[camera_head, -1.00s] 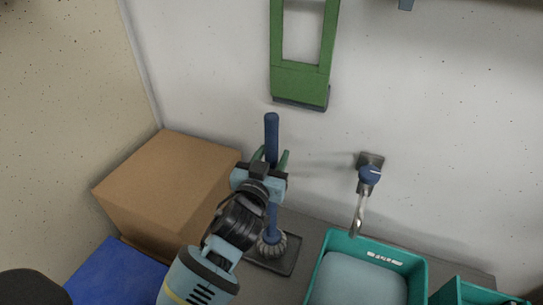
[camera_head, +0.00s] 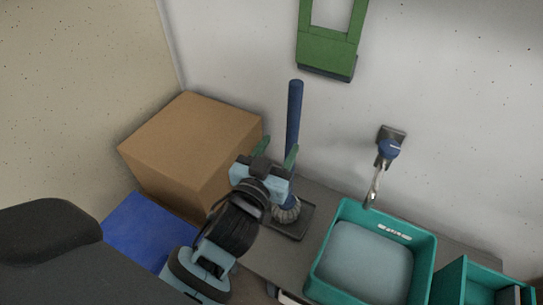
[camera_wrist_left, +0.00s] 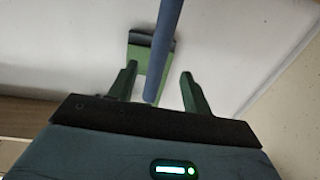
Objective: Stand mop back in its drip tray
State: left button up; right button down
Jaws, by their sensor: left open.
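The mop has a blue handle (camera_head: 294,112) and a grey bristly head (camera_head: 287,211). It stands close to upright, with its head on the dark drip tray (camera_head: 301,227). My left gripper (camera_head: 277,147) is open beside the handle, with its green fingers spread. In the left wrist view, the handle (camera_wrist_left: 165,45) shows in line with the gap between the open fingers (camera_wrist_left: 157,80). I cannot tell whether a finger touches it. The gripper hides part of the mop's lower handle in the head view. My right gripper is not in view.
A cardboard box (camera_head: 190,140) stands left of the tray, above a blue surface (camera_head: 150,232). A teal tub (camera_head: 428,262) stands to the right, with another teal bin (camera_head: 452,282) beyond. A tap (camera_head: 388,150) and a green holder (camera_head: 328,50) are on the wall behind.

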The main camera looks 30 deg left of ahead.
pick_arm(q)
jog(key=shift+s, duration=1.4)
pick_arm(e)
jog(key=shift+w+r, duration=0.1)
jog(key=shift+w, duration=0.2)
pick_arm(q)
jog(key=s+a+f+m+g+h, duration=0.15)
jog(key=s+f+g, duration=0.45)
jog(key=s+f, duration=1.25)
jog(key=s+f+g, duration=0.3)
jog(key=s+f, duration=0.1)
jog(key=s, duration=0.6)
jog(key=s+a+f+m+g+h, duration=0.1)
jog(key=s+f+g, duration=0.2)
jog(key=s, duration=0.8)
notch_tip(320, 180, down, 3)
jog(key=shift+s+r, duration=0.2)
jog(key=shift+s, duration=0.05)
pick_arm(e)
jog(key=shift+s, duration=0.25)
pick_arm(q)
jog(key=shift+a, duration=0.1)
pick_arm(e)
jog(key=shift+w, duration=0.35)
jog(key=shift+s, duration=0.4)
